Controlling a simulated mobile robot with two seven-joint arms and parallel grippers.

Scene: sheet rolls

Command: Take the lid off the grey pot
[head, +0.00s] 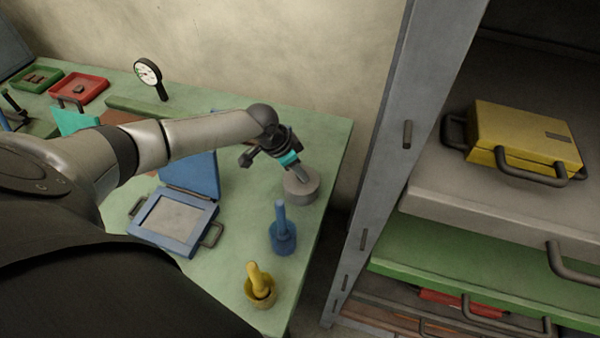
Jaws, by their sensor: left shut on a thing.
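The grey pot (301,191) stands near the right edge of the green table, in the head view. It is short and round. My left gripper (297,172) comes down over it from the upper left, tilted, and is shut at the lid's top. The lid (298,183) is grey like the pot, so its edge is hard to make out. I cannot tell whether the lid rests on the pot or is raised. The gripper hides the knob. My right gripper does not show.
A blue pot with an upright handle (283,235) and a yellow one (260,286) stand nearer on the green table (238,262). An open blue case (172,220) lies to the left. A dial gauge (148,73) stands behind. A shelf with a yellow case (525,138) is at right.

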